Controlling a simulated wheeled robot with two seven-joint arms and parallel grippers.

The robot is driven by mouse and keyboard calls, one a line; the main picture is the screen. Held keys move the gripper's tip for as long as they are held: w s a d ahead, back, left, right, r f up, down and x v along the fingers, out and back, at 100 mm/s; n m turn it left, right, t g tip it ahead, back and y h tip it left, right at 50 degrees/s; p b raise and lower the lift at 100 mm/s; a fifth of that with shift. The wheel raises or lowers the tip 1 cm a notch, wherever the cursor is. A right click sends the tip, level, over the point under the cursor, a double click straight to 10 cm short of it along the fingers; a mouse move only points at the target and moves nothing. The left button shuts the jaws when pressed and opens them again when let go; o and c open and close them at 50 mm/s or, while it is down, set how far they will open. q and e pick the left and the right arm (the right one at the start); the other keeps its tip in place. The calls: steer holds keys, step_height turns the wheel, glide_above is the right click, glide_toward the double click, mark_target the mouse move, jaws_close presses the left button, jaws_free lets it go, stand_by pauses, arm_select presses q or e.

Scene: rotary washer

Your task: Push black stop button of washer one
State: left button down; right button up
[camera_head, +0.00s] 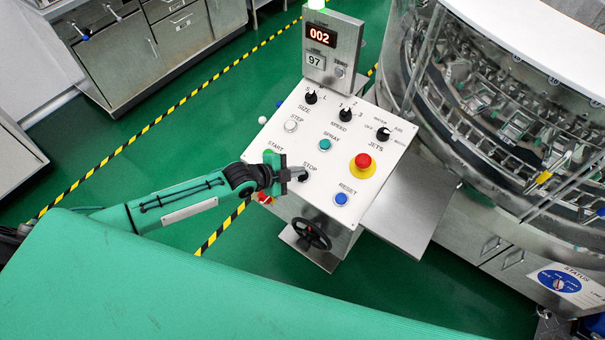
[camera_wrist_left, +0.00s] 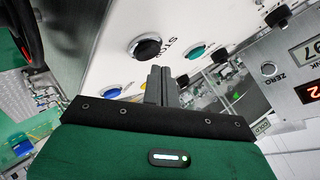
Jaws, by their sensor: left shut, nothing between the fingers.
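The white control panel (camera_head: 328,135) stands in the middle of the head view, with the display reading 002 above it. The black stop button (camera_head: 304,178) sits under the STOP label, partly covered by my left gripper (camera_head: 297,174). In the left wrist view the black stop button (camera_wrist_left: 145,47) shows whole in its metal ring. There, my left gripper's closed fingers (camera_wrist_left: 161,77) point at the panel just beside the button, with nothing between them. I cannot tell whether they touch the panel. My right gripper is not in view.
The red emergency knob (camera_head: 362,163), the blue reset button (camera_head: 341,199) and the green spray button (camera_head: 324,145) are on the same panel. A black handwheel (camera_head: 311,234) is below it. The rotary washer (camera_head: 500,110) stands at the right.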

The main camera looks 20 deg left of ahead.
arm_select(q)
steer(key=shift+f, duration=0.1)
steer(key=shift+w+f+b, duration=0.15)
steer(key=shift+f+b, duration=0.15)
steer(key=shift+b, duration=0.05)
steer(key=shift+f+b, duration=0.4)
steer(key=shift+f, duration=0.05)
stand_by(0.8)
steer(key=shift+r, duration=0.15)
steer(key=shift+r+p, duration=0.4)
steer(key=shift+p, duration=0.15)
steer(key=shift+r+p, duration=0.3)
